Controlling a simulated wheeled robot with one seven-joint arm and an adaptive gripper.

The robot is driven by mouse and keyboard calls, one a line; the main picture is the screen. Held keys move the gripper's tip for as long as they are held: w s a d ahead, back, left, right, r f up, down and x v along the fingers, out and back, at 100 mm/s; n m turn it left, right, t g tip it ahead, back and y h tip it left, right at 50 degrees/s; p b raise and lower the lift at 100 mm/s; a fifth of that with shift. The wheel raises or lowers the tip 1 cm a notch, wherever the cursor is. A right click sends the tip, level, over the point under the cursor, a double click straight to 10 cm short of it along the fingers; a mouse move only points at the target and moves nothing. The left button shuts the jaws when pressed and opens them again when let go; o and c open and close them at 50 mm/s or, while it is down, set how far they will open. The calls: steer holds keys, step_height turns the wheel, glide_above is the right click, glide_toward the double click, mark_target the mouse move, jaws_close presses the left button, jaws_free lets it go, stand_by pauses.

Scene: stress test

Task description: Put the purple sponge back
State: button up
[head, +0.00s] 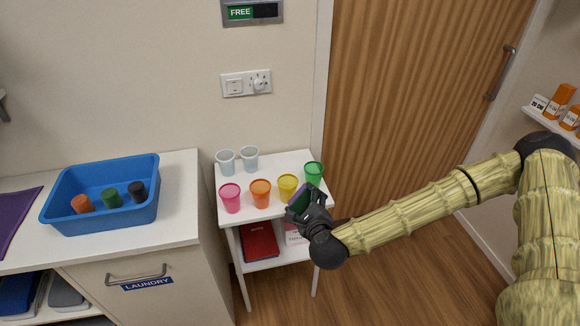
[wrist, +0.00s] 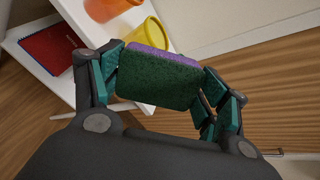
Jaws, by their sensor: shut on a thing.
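The purple sponge (wrist: 158,80) has a dark green face and a purple edge. It is between the two fingers of my gripper (wrist: 160,88) in the wrist view, and the gripper is shut on it. In the head view my gripper (head: 301,204) is at the front right corner of the small white table. There the sponge (head: 299,197) shows only as a small purple patch, mostly hidden by the fingers. The sponge is close to the yellow cup (head: 288,185) and the green cup (head: 313,173); I cannot tell whether it touches them.
Pink (head: 230,199) and orange (head: 260,193) cups stand on the white table (head: 283,161), with two pale cups (head: 226,162) behind. A red notebook (head: 259,241) lies on its lower shelf. A blue bin (head: 101,217) with several small items stands on the counter (head: 180,190) at left, beside a purple cloth (head: 14,216).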

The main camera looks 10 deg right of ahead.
steer(key=shift+w+d+r+g, duration=0.1)
steer(key=shift+d+g, duration=0.15)
steer(key=shift+g, duration=0.35)
steer(key=shift+d+r+g, duration=0.1)
steer(key=shift+d+g, duration=0.1)
steer(key=shift+g, duration=0.4)
steer(key=shift+n+y, duration=0.3)
steer(key=shift+n+g+y, duration=0.3)
